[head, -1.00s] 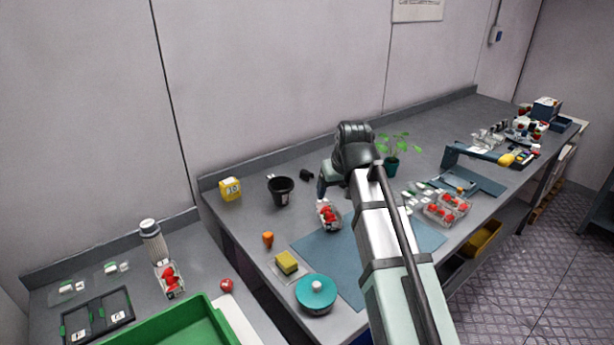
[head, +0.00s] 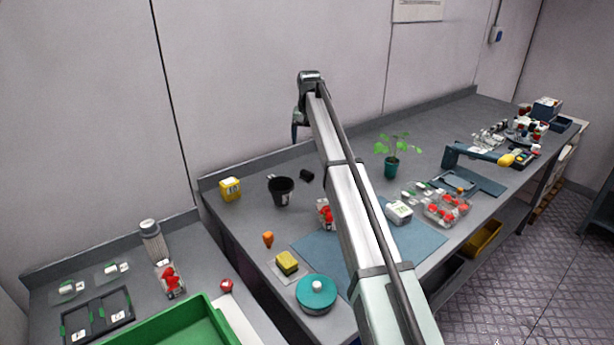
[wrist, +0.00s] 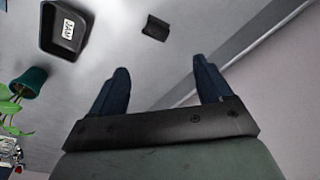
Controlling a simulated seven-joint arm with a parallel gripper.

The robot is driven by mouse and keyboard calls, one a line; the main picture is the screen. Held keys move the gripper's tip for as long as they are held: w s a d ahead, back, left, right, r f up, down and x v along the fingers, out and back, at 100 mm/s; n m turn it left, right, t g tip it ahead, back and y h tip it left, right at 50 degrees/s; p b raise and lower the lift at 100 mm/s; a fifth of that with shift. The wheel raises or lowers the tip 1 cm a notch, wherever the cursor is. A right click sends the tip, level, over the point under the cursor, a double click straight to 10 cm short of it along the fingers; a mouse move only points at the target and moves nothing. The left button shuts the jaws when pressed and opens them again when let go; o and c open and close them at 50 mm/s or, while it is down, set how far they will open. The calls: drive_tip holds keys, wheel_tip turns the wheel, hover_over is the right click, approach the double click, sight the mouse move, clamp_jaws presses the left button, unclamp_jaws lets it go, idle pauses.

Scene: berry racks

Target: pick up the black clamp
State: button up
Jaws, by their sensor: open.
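The black clamp (head: 306,175) is a small dark block lying on the grey bench near the back wall, just right of a black cup. It also shows at the top middle of the wrist view (wrist: 156,28), beyond the fingertips and roughly between them. My gripper (wrist: 161,76) is open and empty, with two dark blue fingers spread apart. In the head view my gripper (head: 296,132) is raised above the back of the bench, its fingers pointing down, apart from the clamp.
The black cup (head: 281,192) stands close to the clamp, with a yellow box (head: 230,188) to its left. A potted plant (head: 391,166) stands to the right. The raised back edge (head: 245,170) and wall are close behind. Bare bench surrounds the clamp.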

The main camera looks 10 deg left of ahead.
sight(307, 174)
drive_tip(key=f+m, duration=0.2)
drive_tip(key=f, duration=0.2)
drive_tip(key=f+m+g, duration=0.1)
drive_tip(key=f+m, duration=0.2)
drive_tip(key=f, duration=0.1)
drive_tip(key=w+f+m, duration=0.1)
drive_tip(key=f+m, duration=0.1)
drive_tip(key=f, duration=0.3)
drive_tip(key=shift+a+h, duration=0.1)
drive_tip(key=shift+h, duration=0.2)
idle(0.5)
drive_tip(key=c, duration=1.1)
